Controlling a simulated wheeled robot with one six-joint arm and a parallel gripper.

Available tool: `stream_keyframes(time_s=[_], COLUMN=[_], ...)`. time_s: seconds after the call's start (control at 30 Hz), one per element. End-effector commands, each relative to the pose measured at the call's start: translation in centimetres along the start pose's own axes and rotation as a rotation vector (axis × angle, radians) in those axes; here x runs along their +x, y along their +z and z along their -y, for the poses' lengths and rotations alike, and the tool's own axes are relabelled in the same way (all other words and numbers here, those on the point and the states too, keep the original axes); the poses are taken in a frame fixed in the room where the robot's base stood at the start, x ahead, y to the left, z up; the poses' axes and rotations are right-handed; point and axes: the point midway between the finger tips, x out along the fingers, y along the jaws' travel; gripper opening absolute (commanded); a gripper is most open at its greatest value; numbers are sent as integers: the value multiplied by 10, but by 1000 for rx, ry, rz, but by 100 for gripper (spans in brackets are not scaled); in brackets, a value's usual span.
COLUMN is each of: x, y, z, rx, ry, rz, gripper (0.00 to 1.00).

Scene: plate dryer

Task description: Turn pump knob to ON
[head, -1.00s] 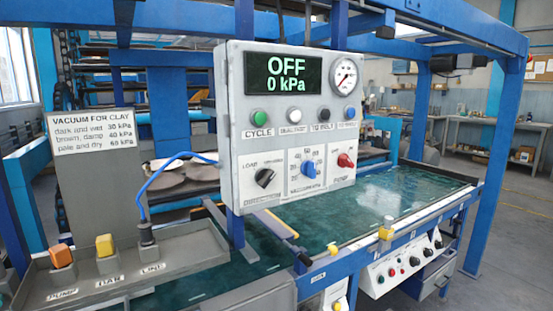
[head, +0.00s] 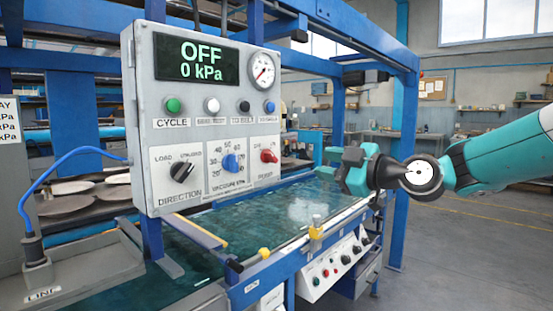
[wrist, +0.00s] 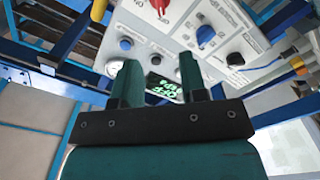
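The red pump knob (head: 268,156) is at the lower right of the white control panel (head: 150,95). It also shows, cut off, at the top of the wrist view (wrist: 160,4). The panel display (head: 196,60) reads OFF, 0 kPa. My gripper (head: 328,163) is to the right of the panel, with a visible gap to the pump knob. In the wrist view its two fingers (wrist: 160,75) stand apart with nothing held between them, and the panel lies beyond them. The small lettering around the pump knob is too blurred to read.
The blue vacuum knob (head: 231,162) and black direction knob (head: 182,172) sit left of the pump knob. Round buttons, including a blue one (head: 269,107), and a gauge (head: 262,71) are above. A blue frame post (head: 405,150) stands behind my arm.

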Motion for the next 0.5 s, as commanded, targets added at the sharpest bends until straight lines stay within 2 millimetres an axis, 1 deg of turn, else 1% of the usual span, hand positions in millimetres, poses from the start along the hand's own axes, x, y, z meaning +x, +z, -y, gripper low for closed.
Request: stream_keyframes(time_s=[0.03,0.1,0.4,0.5], x=[12,27,96,116], y=[-3,-3,-3,-2], z=[-1,-1,-1,-1], rx=[1,2,3,3], ry=[-4,-5,-4,-5], rz=[-1,0,1,2], gripper=[39,39,39,39])
